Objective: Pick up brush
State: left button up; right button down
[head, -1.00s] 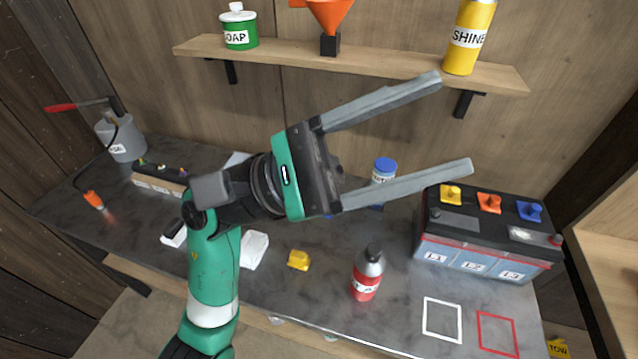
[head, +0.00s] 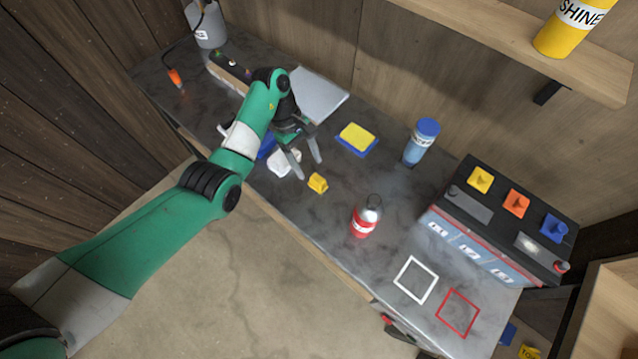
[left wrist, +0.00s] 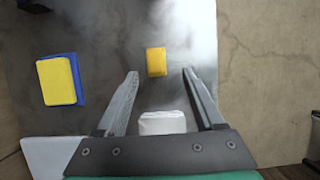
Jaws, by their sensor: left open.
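I cannot pick out a brush for certain. A small dark item (head: 223,128) lies on the bench, partly hidden behind my left arm. A blue item (head: 266,147) shows beside the arm. My left gripper (head: 308,168) is open and empty, above the bench near a white crumpled thing (head: 283,162) and a small yellow block (head: 317,183). In the left wrist view, the white thing (left wrist: 162,123) shows between the fingers (left wrist: 160,72), and the yellow block (left wrist: 156,61) lies near the fingertips. My right gripper is out of view.
A yellow-and-blue sponge (head: 357,138), a blue bottle (head: 421,142) and a red-and-grey bottle (head: 367,216) stand or lie on the bench. A battery (head: 500,222) is at the right, near white (head: 416,280) and red (head: 458,313) outlined squares. A shelf (head: 560,52) overhangs the back.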

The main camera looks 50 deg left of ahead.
aim_at(317, 178)
pick_arm(q)
jog(key=shift+x, duration=1.1)
jog(key=shift+d+f, duration=0.15)
jog(key=shift+f, duration=0.25)
jog(key=b+x, duration=0.2)
jog(key=x, duration=0.1)
jog(key=b+x, duration=0.1)
jog(key=shift+w+f, duration=0.35)
jog(key=shift+w, duration=0.05)
jog(key=shift+d+f, duration=0.1)
jog(key=shift+f, duration=0.1)
jog(key=shift+c, duration=0.6)
grip_shut()
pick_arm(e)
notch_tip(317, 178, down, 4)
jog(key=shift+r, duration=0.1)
